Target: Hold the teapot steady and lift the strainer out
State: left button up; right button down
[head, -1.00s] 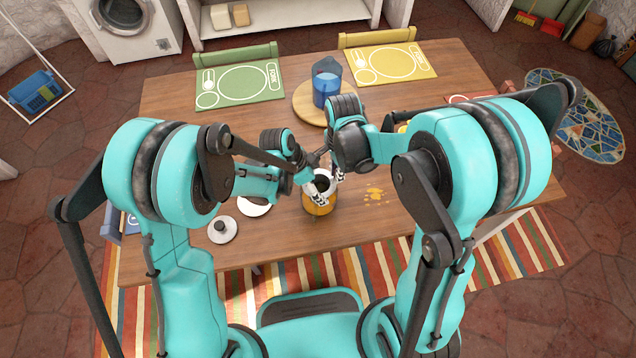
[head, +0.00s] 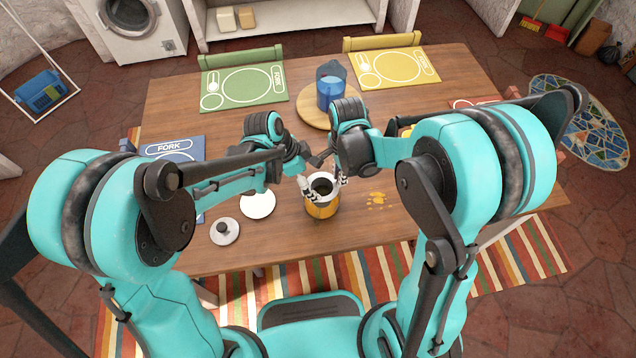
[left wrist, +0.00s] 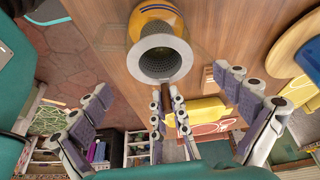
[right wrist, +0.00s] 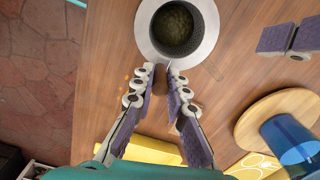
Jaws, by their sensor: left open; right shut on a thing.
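The orange-yellow teapot (head: 321,209) stands on the wooden table near its front edge. The grey mesh strainer (left wrist: 164,62) sits at its mouth, its round rim and dark inside visible in both wrist views. How far it sits inside the pot I cannot tell. My right gripper (right wrist: 163,70) is shut on the strainer's dark handle, at the rim's edge. My left gripper (left wrist: 163,84) is open, its fingers spread wide on either side of the strainer and my right fingers in its view, with no visible contact. In the head view, its wrist is up and left of the teapot.
A knobbed lid (head: 225,231) and a white round plate (head: 258,204) lie left of the teapot. A blue pitcher (head: 329,85) stands on a round wooden board (head: 305,107) behind my grippers. Yellow splotches (head: 380,199) mark the table to the right.

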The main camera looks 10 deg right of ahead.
pick_arm(q)
jog(key=v, duration=0.4)
jog(key=shift+a+r, duration=0.1)
jog(key=shift+r, duration=0.25)
pick_arm(e)
jog(key=c, duration=1.4)
grip_release()
jog(key=shift+c, duration=0.2)
jog(key=shift+r, duration=0.1)
notch_tip(320, 180, up, 12)
